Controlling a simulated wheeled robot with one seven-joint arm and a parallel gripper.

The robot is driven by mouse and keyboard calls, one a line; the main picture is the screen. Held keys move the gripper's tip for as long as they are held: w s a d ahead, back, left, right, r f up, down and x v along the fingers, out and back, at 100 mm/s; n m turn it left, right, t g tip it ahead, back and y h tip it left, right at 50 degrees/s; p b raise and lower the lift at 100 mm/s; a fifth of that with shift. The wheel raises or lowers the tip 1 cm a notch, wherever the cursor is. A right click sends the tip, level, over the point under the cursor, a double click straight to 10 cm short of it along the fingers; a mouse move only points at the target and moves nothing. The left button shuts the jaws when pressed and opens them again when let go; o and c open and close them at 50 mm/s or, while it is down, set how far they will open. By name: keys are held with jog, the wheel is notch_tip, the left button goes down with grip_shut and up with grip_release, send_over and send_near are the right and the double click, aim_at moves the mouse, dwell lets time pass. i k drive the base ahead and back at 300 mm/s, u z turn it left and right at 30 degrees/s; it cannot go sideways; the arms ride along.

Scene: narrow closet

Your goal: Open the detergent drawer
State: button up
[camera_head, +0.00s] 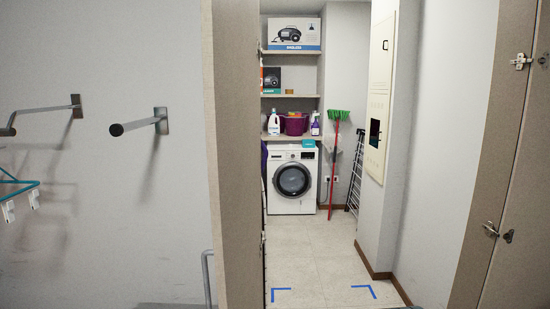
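A white front-loading washing machine (307,204) stands at the far end of the narrow closet, seen through the doorway. Its round dark door (292,180) faces me and looks shut. The detergent drawer (277,155) is at the upper left of its front panel. It looks flush with the panel, but it is too small to be sure. My gripper is not in view.
Shelves above the washer hold boxes (294,33), bottles and a purple basket (294,125). A green broom (334,160) and a folded rack (355,172) stand right of it. Blue tape corners (363,289) mark the clear tiled floor. A door frame (237,150) borders the left.

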aim_at(276, 153)
jog(key=z, duration=0.25)
jog(key=i, duration=8.45)
jog(key=u, duration=2)
